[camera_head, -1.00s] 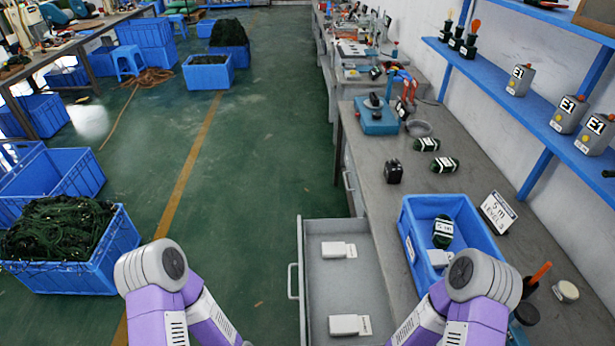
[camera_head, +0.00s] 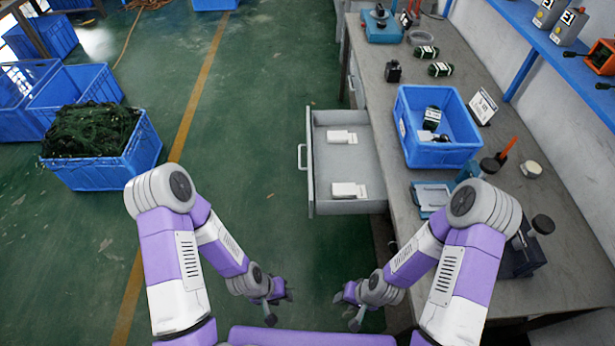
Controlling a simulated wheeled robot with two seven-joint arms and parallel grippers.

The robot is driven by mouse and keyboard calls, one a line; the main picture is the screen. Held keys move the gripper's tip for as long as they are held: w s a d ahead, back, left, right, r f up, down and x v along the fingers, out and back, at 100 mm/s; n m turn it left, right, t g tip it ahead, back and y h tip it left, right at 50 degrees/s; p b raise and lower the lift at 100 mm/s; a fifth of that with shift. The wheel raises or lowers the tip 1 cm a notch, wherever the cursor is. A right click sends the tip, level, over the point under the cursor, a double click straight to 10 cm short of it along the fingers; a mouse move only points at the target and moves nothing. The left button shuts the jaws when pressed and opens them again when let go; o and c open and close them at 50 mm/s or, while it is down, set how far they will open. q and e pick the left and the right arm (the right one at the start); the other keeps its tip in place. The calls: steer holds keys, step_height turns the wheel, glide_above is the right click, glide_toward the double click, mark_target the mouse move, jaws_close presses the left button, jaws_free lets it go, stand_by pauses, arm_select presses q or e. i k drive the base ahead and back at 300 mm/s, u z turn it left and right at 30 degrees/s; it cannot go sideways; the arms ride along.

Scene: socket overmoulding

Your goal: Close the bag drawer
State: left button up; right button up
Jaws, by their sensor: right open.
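The grey bag drawer (camera_head: 325,187) stands pulled out from the left side of the bench. Its white handle (camera_head: 302,157) is on its left front face. Two white bag packs, a far one (camera_head: 341,137) and a near one (camera_head: 347,190), lie inside. My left gripper (camera_head: 281,305) hangs below and to the left of the drawer, apart from it, over the floor; its finger opening is too small to tell. My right gripper (camera_head: 346,308) is open and empty below the drawer in the picture, also apart from it.
The grey bench (camera_head: 393,117) runs along the right, with a blue bin (camera_head: 437,155) holding a dark cable bundle. A light-blue fixture (camera_head: 432,196) sits near the bench edge. A blue crate of dark cables (camera_head: 144,157) stands on the floor at left. Floor left of the drawer is clear.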

mark_target(359, 163)
steer(key=z, duration=0.05)
steer(key=k, duration=0.1)
steer(key=u, duration=1.8)
steer(key=i, duration=0.8)
steer(key=z, duration=2.1)
steer(key=k, duration=0.6)
steer(key=z, duration=0.55)
steer(key=i, duration=1.35)
steer(key=u, duration=0.55)
